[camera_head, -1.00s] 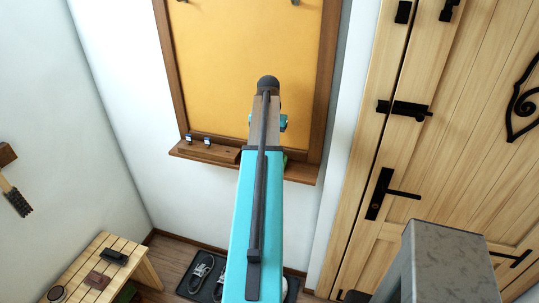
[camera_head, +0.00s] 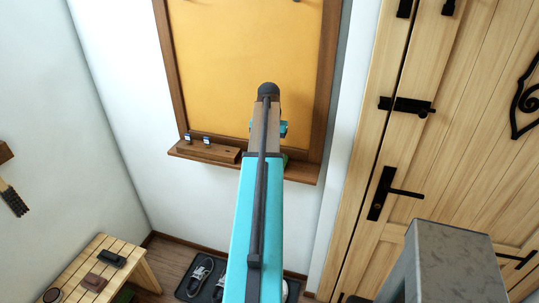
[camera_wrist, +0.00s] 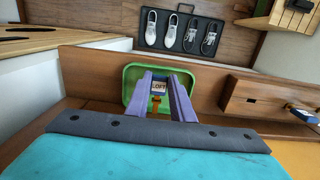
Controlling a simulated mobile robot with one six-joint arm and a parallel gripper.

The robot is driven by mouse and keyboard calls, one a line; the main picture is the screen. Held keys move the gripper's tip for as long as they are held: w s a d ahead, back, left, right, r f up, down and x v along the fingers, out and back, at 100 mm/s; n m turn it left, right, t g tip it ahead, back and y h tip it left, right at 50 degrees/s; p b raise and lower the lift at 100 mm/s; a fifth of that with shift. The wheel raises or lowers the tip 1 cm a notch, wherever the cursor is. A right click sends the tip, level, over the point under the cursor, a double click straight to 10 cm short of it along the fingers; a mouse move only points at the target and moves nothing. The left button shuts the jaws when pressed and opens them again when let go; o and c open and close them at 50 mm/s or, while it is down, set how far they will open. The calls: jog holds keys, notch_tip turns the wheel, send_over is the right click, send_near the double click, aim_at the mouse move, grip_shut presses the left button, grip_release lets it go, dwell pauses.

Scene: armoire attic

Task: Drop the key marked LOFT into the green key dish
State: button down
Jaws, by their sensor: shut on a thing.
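The key marked LOFT (camera_wrist: 158,87) is between the two purple fingers of my gripper (camera_wrist: 160,77) in the wrist view. Its tag reads LOFT, with a brass-orange part below it. My gripper is shut on it. The green key dish (camera_wrist: 131,88) lies behind the key and fingers in the wrist view, on the wooden ledge. The key appears over the dish; how high it is above the dish I cannot tell. In the head view my arm hides the gripper, the key and most of the dish.
A wooden block (camera_head: 211,152) with two blue-tagged keys (camera_head: 206,141) stands on the ledge (camera_head: 300,173) left of my arm, under the yellow board (camera_head: 220,70). Shoes on a dark tray (camera_wrist: 184,33) lie on the floor below. A wooden door (camera_head: 440,180) is at right.

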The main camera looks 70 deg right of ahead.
jog(key=shift+f, duration=0.6)
jog(key=c, duration=1.5)
grip_release()
jog(key=shift+c, duration=0.2)
notch_tip(320, 180, up, 13)
jog(key=p, duration=0.7)
jog(key=shift+d, duration=0.2)
jog(key=shift+r, duration=0.1)
